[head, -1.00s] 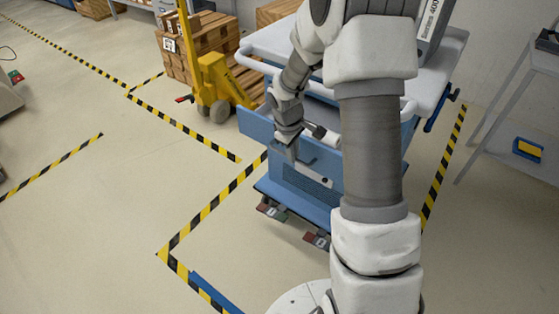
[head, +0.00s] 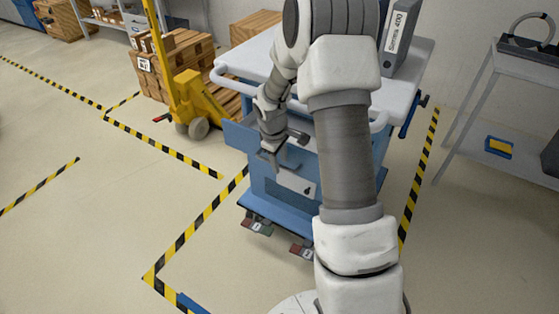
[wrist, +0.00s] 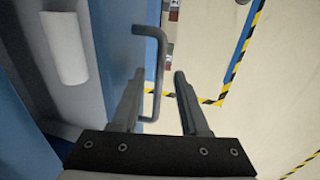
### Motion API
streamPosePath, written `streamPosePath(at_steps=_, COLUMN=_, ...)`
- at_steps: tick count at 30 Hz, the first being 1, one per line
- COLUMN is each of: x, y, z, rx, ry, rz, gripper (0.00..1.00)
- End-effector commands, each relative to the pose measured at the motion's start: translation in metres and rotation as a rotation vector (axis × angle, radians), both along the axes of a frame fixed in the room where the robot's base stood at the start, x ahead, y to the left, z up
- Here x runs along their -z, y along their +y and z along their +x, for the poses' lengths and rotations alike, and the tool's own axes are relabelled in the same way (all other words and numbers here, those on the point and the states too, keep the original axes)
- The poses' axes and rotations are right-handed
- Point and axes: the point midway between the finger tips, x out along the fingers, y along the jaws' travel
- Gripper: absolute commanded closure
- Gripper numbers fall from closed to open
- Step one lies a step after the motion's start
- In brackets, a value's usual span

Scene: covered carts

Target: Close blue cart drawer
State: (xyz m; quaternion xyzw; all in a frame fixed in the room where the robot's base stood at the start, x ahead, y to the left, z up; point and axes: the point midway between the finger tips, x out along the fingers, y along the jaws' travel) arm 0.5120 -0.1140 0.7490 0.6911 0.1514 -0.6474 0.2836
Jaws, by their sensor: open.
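The blue cart (head: 284,197) has a white top and stands inside a floor marking. Its drawer is pulled out, with the blue drawer front (head: 237,138) facing the left and front. My gripper (head: 270,158) is at the drawer front, partly hidden by my arm in the head view. In the wrist view the drawer front (wrist: 113,38) runs along the left, with its grey bar handle (wrist: 160,60) sticking out. My gripper (wrist: 157,85) is open there, and the handle bar lies between the two fingers, closer to the left one. A white cylinder (wrist: 64,48) shows inside the drawer.
A yellow pallet jack (head: 190,95) and stacked boxes (head: 175,62) stand behind and left of the cart. A grey shelf table (head: 500,125) stands at the right. A binder (head: 400,35) stands on the cart top. The floor at left is clear.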

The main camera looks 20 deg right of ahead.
Motion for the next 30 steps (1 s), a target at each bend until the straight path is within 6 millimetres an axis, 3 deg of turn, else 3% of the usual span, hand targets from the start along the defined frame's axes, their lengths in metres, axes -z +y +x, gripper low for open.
streamPosePath(at_steps=5, x=-0.012, y=0.002, z=-0.001, rx=0.001, ry=0.0, rz=0.0, gripper=0.55)
streamPosePath(at_steps=8, x=-0.03, y=0.004, z=-0.003, rx=0.0, ry=-0.003, rz=0.0, gripper=0.55)
streamPosePath(at_steps=22, x=-0.14, y=0.022, z=-0.016, rx=-0.001, ry=-0.004, rz=0.0, gripper=0.55)
streamPosePath(at_steps=30, x=-0.168, y=0.027, z=-0.02, rx=0.0, ry=-0.001, rz=0.001, gripper=0.55)
